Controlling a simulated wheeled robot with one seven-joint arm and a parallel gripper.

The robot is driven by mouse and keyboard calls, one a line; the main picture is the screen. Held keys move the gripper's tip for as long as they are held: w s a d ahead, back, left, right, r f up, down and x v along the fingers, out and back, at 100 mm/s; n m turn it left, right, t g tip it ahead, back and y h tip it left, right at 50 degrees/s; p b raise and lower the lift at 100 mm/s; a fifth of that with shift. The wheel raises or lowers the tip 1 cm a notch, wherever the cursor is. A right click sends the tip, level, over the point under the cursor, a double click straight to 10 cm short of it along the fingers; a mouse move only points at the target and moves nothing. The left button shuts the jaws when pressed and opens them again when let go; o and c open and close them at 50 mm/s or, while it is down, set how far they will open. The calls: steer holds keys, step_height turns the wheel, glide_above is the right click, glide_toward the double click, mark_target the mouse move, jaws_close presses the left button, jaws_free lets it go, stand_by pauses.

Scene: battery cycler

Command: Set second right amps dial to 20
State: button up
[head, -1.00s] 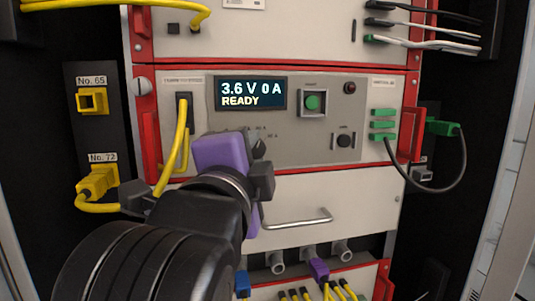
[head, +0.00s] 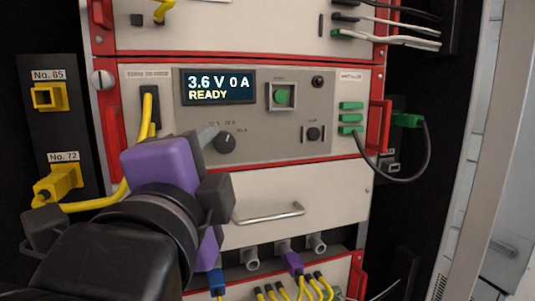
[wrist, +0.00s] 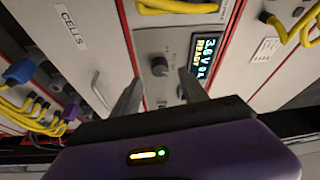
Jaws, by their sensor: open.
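The cycler panel (head: 290,155) has a display (head: 218,87) reading "3.6 V 0 A READY". A dark round dial (head: 225,142) sits below the display, with small scale labels around it, too small to read surely. Its pointer setting cannot be made out. In the wrist view the dial (wrist: 159,67) lies between and beyond the two fingers, apart from them. My gripper (wrist: 158,78) is open and empty.
A yellow cable (head: 146,125) hangs at the left. A drawer handle (head: 268,214) is below. Green plugs (head: 351,118) and a red handle (head: 378,112) are at the right edge.

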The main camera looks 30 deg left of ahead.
steer(key=v, duration=0.2)
steer(key=shift+s+d, duration=0.15)
steer(key=shift+s, duration=0.1)
